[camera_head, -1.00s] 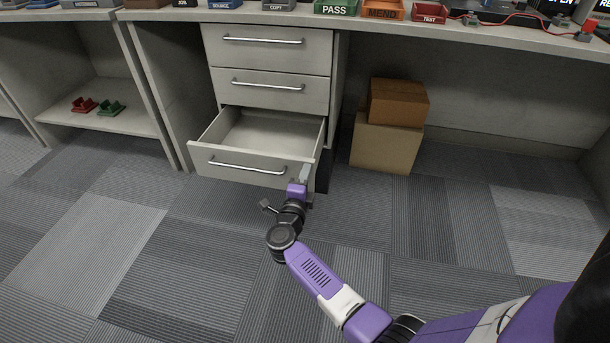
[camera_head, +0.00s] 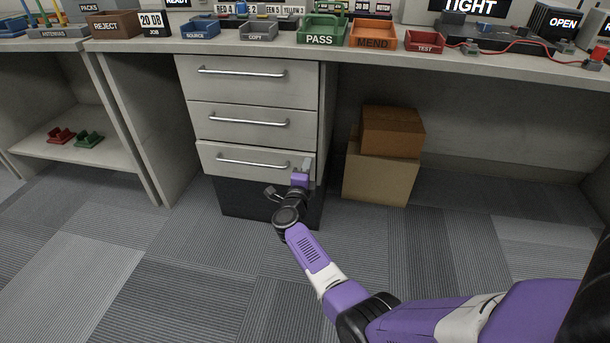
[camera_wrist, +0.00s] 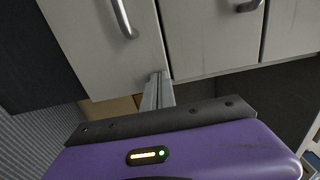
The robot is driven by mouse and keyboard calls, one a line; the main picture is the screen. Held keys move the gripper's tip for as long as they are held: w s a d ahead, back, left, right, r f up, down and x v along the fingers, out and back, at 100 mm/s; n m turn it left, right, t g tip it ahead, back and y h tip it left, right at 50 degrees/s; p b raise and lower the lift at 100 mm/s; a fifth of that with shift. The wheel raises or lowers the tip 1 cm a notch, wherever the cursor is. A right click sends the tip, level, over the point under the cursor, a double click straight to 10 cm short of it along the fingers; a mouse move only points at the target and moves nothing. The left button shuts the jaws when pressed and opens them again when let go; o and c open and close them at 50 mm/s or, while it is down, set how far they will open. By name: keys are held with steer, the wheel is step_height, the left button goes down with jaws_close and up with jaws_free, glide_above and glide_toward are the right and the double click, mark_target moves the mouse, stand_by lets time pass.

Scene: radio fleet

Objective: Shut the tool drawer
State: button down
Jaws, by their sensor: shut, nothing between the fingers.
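The tool drawer (camera_head: 250,162) is the bottom one of three grey drawers under the bench.
Two stacked cardboard boxes (camera_head: 382,178) stand right of the drawer unit. The benchtop above holds several labelled trays, among them the green PASS tray (camera_head: 322,30). The carpeted floor (camera_head: 180,270) before the drawers is free apart from my arm.

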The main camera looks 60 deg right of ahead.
steer(key=shift+x, duration=1.15)
steer(key=shift+s+d+r, duration=0.1)
steer(key=shift+d+r, duration=0.05)
